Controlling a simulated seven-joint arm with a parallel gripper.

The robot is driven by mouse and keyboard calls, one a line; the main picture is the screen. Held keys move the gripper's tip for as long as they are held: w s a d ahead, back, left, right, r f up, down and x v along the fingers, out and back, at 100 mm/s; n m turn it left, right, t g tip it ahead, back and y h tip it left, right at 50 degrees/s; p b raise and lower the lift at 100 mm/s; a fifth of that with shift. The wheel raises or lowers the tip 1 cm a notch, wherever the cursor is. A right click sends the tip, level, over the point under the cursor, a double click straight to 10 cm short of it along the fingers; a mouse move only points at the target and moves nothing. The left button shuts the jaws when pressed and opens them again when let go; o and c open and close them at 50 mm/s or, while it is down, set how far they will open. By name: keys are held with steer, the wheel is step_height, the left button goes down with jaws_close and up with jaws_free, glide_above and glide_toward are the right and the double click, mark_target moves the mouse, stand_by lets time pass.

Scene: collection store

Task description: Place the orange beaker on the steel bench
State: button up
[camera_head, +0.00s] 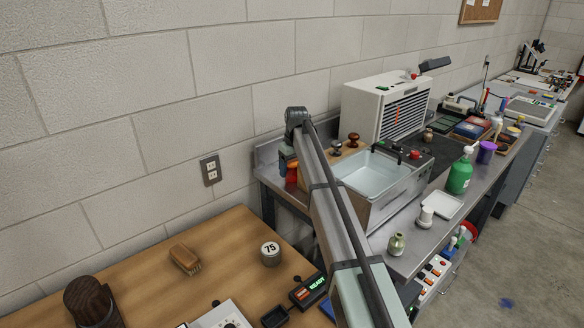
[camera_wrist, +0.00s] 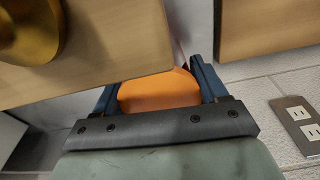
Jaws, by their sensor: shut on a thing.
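The orange beaker (camera_head: 292,172) is at the end of my arm, at the left end of the steel bench (camera_head: 418,243). In the wrist view the orange beaker (camera_wrist: 158,92) sits between the two blue fingers of my gripper (camera_wrist: 155,85), which is shut on it. In the head view my gripper (camera_head: 287,158) is partly hidden behind my own arm, close to the wall. I cannot tell whether the beaker's base touches the bench.
A sink basin (camera_head: 375,175) is to the right. A green bottle (camera_head: 460,176) and white tray (camera_head: 443,206) stand near the bench's front edge.

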steer(key=o, duration=1.1)
steer(key=r, duration=0.8)
steer(key=s+d+r, duration=0.1)
steer(key=r, duration=0.3)
